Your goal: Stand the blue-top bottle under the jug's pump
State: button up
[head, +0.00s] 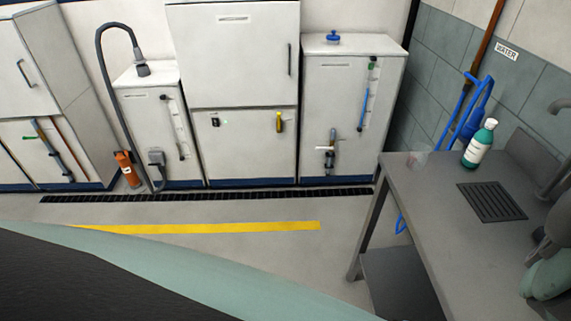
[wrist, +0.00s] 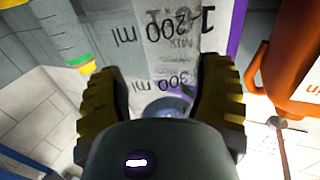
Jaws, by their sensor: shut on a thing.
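In the wrist view my gripper (wrist: 160,70) has its two yellow-and-black fingers shut on a clear bottle (wrist: 175,55) with dark "200 ml" print. A round blue part (wrist: 172,107), which looks like its blue top, shows low between the fingers, close to the palm. The bottle's far end runs out of the picture, so what it stands on or hangs over is hidden. An orange container (wrist: 293,60) with a handle is to the right, apart from the fingers; I cannot tell whether it is the jug. No pump is clearly visible. The head view does not clearly show my gripper.
In the head view a grey table (head: 420,205) at the right bears a green bottle (head: 479,144) with a white cap and a dark grate (head: 492,202). White cabinets (head: 245,145) line the back wall. Floor with a yellow stripe (head: 215,228) lies open before them.

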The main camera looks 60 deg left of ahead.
jog(key=shift+f, duration=0.25)
jog(key=o, duration=1.1)
jog(key=shift+o, duration=0.2)
jog(key=p+v, duration=0.4)
jog(key=v, duration=0.8)
jog(key=shift+p, duration=0.4)
jog(key=shift+w+a+r, duration=0.1)
jog(key=shift+w, duration=0.05)
